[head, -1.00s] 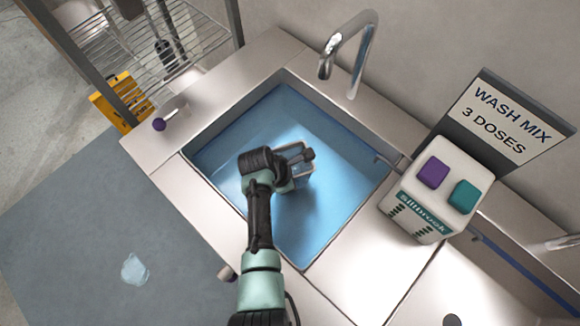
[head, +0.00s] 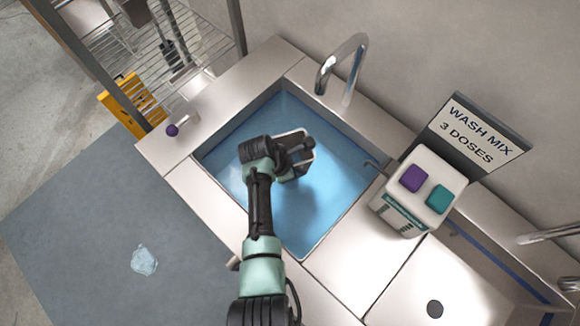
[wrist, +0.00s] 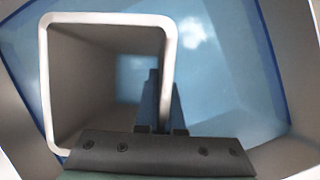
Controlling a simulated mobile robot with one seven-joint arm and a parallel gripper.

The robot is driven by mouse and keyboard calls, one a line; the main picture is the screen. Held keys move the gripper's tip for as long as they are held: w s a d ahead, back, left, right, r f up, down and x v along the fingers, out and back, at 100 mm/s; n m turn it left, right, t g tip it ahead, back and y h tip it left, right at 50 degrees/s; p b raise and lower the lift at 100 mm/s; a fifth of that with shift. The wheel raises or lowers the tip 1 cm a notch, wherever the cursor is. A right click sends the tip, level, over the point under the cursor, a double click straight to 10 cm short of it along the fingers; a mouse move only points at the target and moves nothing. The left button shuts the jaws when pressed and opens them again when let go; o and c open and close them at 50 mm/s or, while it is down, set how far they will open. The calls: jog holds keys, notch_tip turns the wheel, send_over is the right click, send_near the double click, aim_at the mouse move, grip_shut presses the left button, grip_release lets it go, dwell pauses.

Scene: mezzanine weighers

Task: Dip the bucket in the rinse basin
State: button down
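The bucket (head: 306,139) is grey with a pale square rim. It is over or in the rinse basin, inside the basin's outline; the arm hides much of it in the head view. The rinse basin (head: 325,205) holds blue liquid. My gripper (head: 292,157) is shut on one side wall of the bucket. In the wrist view the fingers (wrist: 165,103) straddle the right wall of the bucket (wrist: 80,90), its mouth facing the camera. Blue shows deep inside the bucket. I cannot tell whether its underside touches the liquid.
A tap (head: 345,68) arches at the basin's back edge. A dispenser (head: 412,192) with purple and teal buttons stands right, before a "WASH MIX 3 DOSES" sign (head: 476,131). A purple-knobbed lever (head: 172,130) is at left. A puddle (head: 143,260) lies on the grey floor mat (head: 95,215).

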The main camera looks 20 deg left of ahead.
notch_tip(320, 180, up, 12)
jog(key=p, duration=1.1)
jog(key=shift+f, duration=0.15)
dwell(1.0)
